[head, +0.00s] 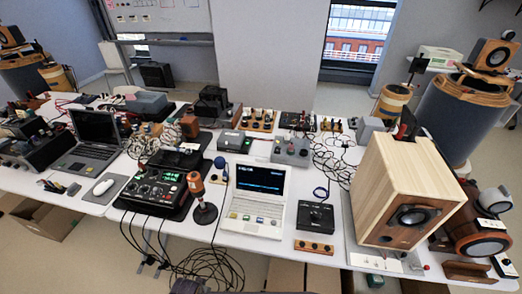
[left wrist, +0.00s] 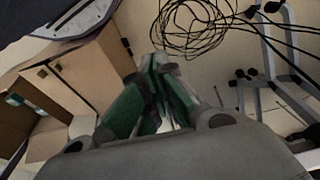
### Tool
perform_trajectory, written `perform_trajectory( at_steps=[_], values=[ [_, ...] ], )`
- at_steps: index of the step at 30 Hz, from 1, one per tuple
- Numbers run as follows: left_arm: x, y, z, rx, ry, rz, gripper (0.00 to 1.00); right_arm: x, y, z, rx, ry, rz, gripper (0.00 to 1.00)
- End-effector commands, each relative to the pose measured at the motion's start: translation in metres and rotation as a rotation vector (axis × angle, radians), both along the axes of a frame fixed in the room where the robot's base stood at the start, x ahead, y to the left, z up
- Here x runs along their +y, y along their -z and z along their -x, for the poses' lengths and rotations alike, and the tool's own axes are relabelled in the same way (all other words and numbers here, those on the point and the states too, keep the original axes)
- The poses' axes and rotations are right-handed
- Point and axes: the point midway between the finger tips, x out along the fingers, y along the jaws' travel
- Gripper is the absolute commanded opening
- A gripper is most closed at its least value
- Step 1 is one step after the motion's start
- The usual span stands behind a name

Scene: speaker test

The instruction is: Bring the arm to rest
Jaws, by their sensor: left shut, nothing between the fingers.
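My left gripper (left wrist: 158,66) shows in the left wrist view, with its green-padded fingers closed together and nothing between them. It points over the floor area by the table, near a coil of black cable (left wrist: 195,28) and cardboard boxes (left wrist: 85,72). It touches nothing that I can see. In the head view neither gripper can be made out clearly. My right gripper is in neither view.
A white table (head: 262,238) crosses the head view, crowded with a laptop (head: 90,138), a white computer (head: 256,195), a mixer-like device (head: 150,188) and a wooden speaker (head: 405,190). Black cables (head: 205,268) hang off its front edge. An open box (head: 48,218) stands at lower left.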

Motion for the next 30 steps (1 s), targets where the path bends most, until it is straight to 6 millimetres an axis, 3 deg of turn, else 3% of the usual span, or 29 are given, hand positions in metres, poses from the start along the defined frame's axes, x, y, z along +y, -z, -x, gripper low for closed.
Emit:
perform_trajectory(
  at_steps=[12, 30],
  values=[
    [0.005, 0.083, 0.037, 0.031, 0.006, -0.003, 0.00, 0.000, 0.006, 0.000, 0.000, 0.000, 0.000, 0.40],
    [0.017, 0.180, 0.111, 0.072, 0.015, -0.009, 0.00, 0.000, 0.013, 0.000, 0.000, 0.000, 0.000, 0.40]
  ],
)
